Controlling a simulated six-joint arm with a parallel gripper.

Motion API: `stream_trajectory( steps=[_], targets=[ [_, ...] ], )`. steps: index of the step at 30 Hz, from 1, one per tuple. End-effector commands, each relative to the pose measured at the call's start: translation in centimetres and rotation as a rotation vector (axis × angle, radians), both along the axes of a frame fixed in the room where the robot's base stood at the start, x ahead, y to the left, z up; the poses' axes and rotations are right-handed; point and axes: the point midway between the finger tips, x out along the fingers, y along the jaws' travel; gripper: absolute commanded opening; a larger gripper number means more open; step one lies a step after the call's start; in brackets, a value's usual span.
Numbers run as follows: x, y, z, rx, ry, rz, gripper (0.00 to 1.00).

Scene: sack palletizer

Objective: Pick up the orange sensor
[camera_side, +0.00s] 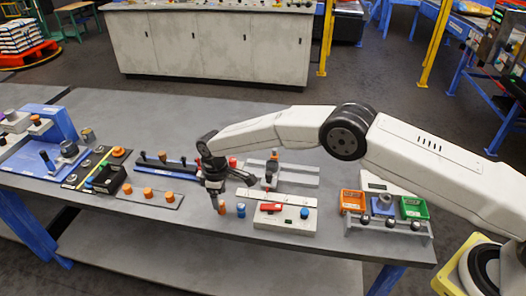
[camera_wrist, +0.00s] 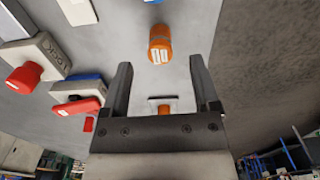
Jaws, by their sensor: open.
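The orange sensor (camera_side: 221,208), a small cylinder, stands on the grey table close to the front edge. It also shows in the wrist view (camera_wrist: 160,43) with a white label, just beyond the fingertips and roughly centred between them. My gripper (camera_side: 216,202) points down right at the sensor and partly overlaps it in the side view. In the wrist view my gripper (camera_wrist: 160,66) has its two fingers wide apart with nothing held between them. I cannot tell the exact height of the fingertips over the sensor.
A blue cylinder (camera_side: 241,210) stands just right of the sensor. A pale box with a red part and blue button (camera_side: 285,217) is further right. A grey strip with orange pegs (camera_side: 150,197) lies to the left. The table's front edge is near.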

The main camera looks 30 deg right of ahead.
Motion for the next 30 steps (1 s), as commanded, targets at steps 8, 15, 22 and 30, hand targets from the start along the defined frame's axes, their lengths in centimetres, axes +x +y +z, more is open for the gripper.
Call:
stream_trajectory(
  steps=[8, 15, 22, 30],
  targets=[
    [0.0, 0.0, -3.0, 0.000, 0.000, 0.000, 0.79],
    [0.0, 0.0, -4.3, -0.001, -0.002, -0.001, 0.79],
    [0.0, 0.0, -4.4, -0.001, -0.002, -0.001, 0.79],
    [0.0, 0.0, -4.3, -0.001, -0.002, -0.001, 0.79]
  ],
)
